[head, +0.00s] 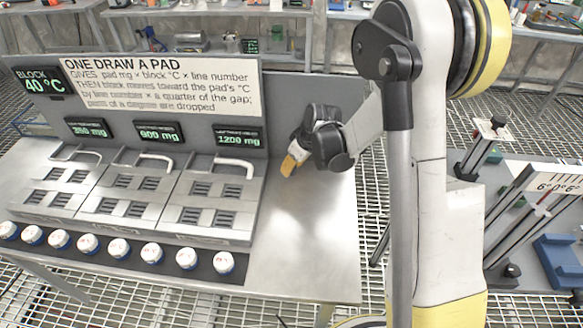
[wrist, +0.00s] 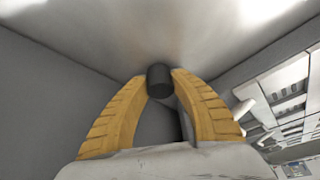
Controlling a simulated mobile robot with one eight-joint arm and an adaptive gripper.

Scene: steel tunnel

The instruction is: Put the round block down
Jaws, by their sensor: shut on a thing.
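The round block (wrist: 159,79) is a small dark cylinder between the tips of my yellow fingers in the wrist view. My gripper (wrist: 160,82) is shut on it. In the head view my gripper (head: 290,166) is over the right part of the steel table (head: 310,262), near its back panel, with its yellow fingers pointing down and left. The block cannot be made out in the head view. I cannot tell whether it touches the table.
Left of my gripper stand several vented pads (head: 212,196) with white handles and green displays. A sign (head: 160,82) and a 40 °C display (head: 40,84) are behind them. White knobs (head: 186,259) line the front. The table's right front is bare.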

